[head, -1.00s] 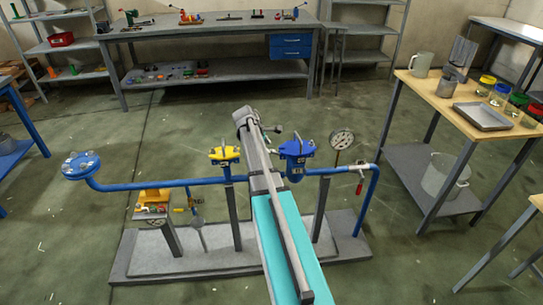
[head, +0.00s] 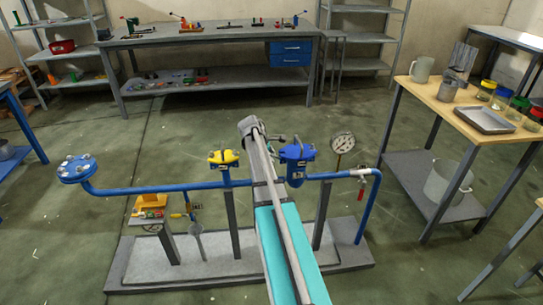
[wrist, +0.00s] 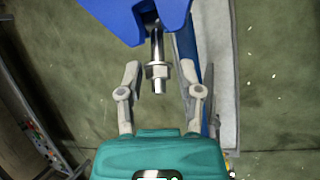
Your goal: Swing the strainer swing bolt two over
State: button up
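The blue strainer (head: 297,153) stands on the pipe rig, just right of my arm. In the wrist view its blue body (wrist: 135,15) fills the top edge. A bare metal swing bolt with a hex nut (wrist: 157,72) sticks out from a slot in it toward my gripper. My gripper (wrist: 161,80) is open, with one finger on each side of the nut and a visible gap on both sides. No number shows on the bolt, so I cannot tell if it is bolt two. In the head view my arm hides part of the rig.
A yellow-topped fitting (head: 224,158) stands left of my arm on the blue pipe. A pressure gauge (head: 343,142) and a red-handled valve (head: 362,181) are right of the strainer. The wooden-topped table (head: 447,104) is farther right. Open floor surrounds the rig.

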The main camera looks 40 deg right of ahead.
grip_shut()
jog(key=shift+s, duration=0.1)
jog(key=shift+s+d+r+t+y+p, duration=0.2)
jog(key=shift+r+t+y+p, duration=0.35)
jog(key=shift+p, duration=0.4)
jog(key=shift+s+d+r+m+t+y+p, duration=0.1)
jog(key=shift+d+m+t+y+p, duration=0.1)
jog(key=shift+t+y+p, duration=0.35)
jog(key=shift+s+d+r+m+t+y+p, duration=0.1)
jog(key=shift+d+y+p, duration=0.15)
jog(key=shift+y, duration=0.55)
jog(key=shift+o, duration=0.5)
grip_release()
